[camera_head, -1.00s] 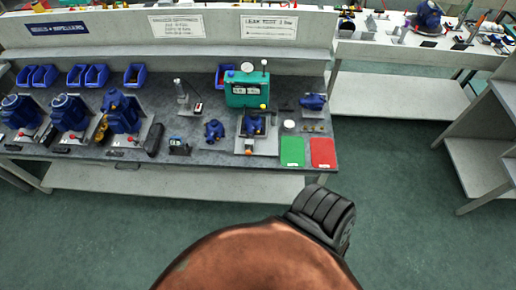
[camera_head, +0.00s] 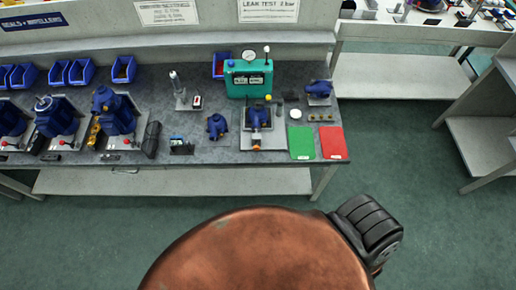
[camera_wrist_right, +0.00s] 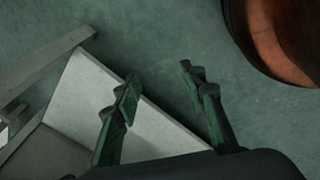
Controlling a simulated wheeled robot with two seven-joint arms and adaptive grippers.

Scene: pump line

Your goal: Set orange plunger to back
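A small orange part (camera_head: 256,147), likely the orange plunger, is at the front of a grey fixture (camera_head: 276,142) on the workbench in the head view. A blue pump (camera_head: 258,116) sits in this fixture, in front of a teal test unit (camera_head: 248,82) with a round gauge. The orange part is too small for me to tell its exact position. My left gripper is in neither view.
A green mat (camera_head: 302,143) and a red mat (camera_head: 333,142) lie at the bench's right front. Another blue pump (camera_head: 217,126) stands left of the fixture. Grey shelving (camera_head: 485,140) is at the right. Green floor (camera_head: 420,165) is open between bench and shelving.

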